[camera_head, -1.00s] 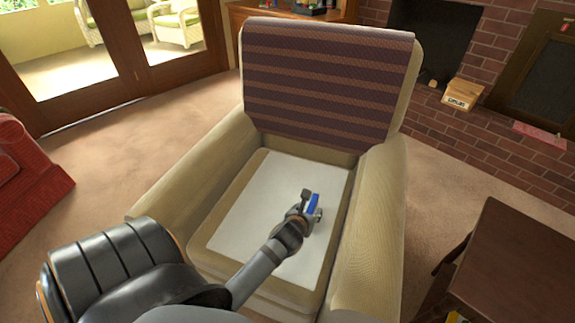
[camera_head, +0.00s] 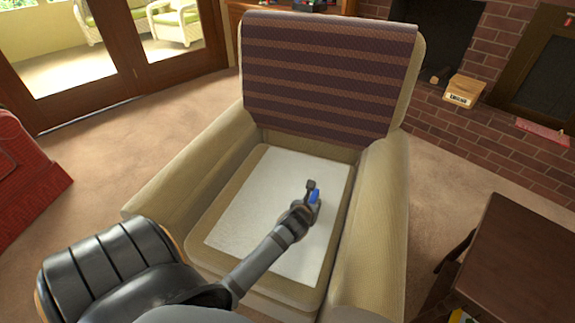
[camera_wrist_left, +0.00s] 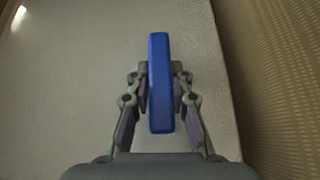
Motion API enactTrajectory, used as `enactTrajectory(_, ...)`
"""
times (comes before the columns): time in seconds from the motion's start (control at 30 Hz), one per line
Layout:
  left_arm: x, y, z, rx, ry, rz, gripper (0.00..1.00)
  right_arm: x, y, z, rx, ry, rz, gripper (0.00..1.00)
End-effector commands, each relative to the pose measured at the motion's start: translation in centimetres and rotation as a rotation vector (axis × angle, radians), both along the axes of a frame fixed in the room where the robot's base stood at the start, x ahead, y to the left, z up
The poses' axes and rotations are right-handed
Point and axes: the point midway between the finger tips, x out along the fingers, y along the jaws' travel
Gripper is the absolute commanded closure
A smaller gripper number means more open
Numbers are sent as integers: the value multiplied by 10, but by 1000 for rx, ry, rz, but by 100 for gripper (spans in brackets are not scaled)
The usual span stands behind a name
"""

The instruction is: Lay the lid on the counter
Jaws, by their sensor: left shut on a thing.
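My left gripper (camera_head: 311,197) is over the white flat panel (camera_head: 252,205) on the armchair's seat. It is shut on a blue lid (camera_head: 315,195), mostly hidden behind the fingers in the head view. In the left wrist view the blue lid (camera_wrist_left: 159,85) stands edge-on as a narrow upright bar between the two fingers. The pale panel (camera_wrist_left: 75,90) fills most of that view behind it. I cannot tell whether the lid touches the panel. No kitchen-type counter is seen. My right gripper is not in view.
The beige armchair (camera_head: 180,170) has raised arms on both sides and a striped cloth (camera_head: 330,75) over its back. A dark wooden table (camera_head: 515,265) stands at the right. Much of the panel around the gripper is bare.

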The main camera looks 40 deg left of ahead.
Motion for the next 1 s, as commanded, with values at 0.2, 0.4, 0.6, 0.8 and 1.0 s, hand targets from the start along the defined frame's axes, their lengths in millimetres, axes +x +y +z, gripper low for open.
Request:
enactTrajectory(0.2,1,0,1,2,-2,-1,100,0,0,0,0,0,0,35)
enactTrajectory(0.4,0,0,2,2,-2,-1,100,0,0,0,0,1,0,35)
enactTrajectory(0.6,1,0,22,2,-5,-1,100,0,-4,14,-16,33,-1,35)
enactTrajectory(0.8,1,0,64,2,-6,-1,100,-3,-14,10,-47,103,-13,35)
enactTrajectory(1.0,1,0,92,3,-3,-1,100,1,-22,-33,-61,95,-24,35)
